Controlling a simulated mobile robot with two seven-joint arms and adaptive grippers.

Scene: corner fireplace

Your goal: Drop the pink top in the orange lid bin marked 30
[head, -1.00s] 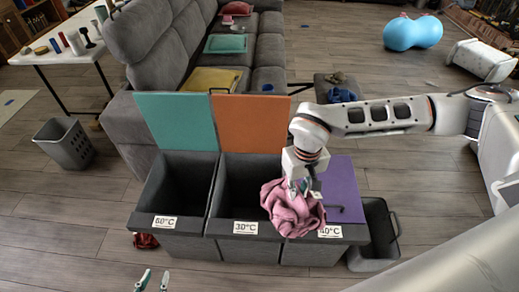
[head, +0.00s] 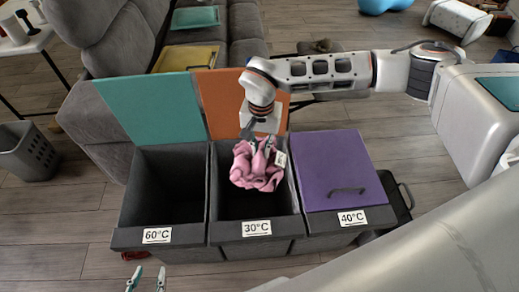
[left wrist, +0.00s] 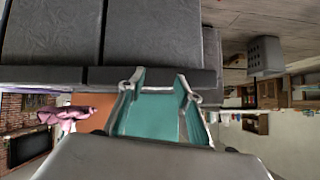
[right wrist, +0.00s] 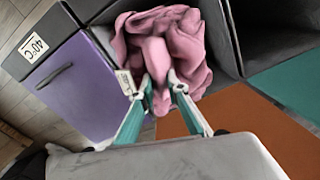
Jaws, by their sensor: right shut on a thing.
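The crumpled pink top (head: 256,167) hangs from my right gripper (head: 262,146), which is shut on it. It hangs over the open middle bin (head: 228,207), labelled 30°C, whose orange lid (head: 222,98) stands up behind. In the right wrist view the pink top (right wrist: 165,50) bunches around the fingertips (right wrist: 160,85), with the dark bin opening behind it. My left gripper (head: 147,280) is at the bottom edge of the head view, its fingers apart and empty. The left wrist view also shows its fingers (left wrist: 160,88) apart.
The left bin, labelled 60°C (head: 157,236), is open with a teal lid (head: 135,112) raised. The right bin, labelled 40°C, has its purple lid (head: 335,165) shut. A grey sofa (head: 100,50) stands behind, and a grey basket (head: 28,150) at the left.

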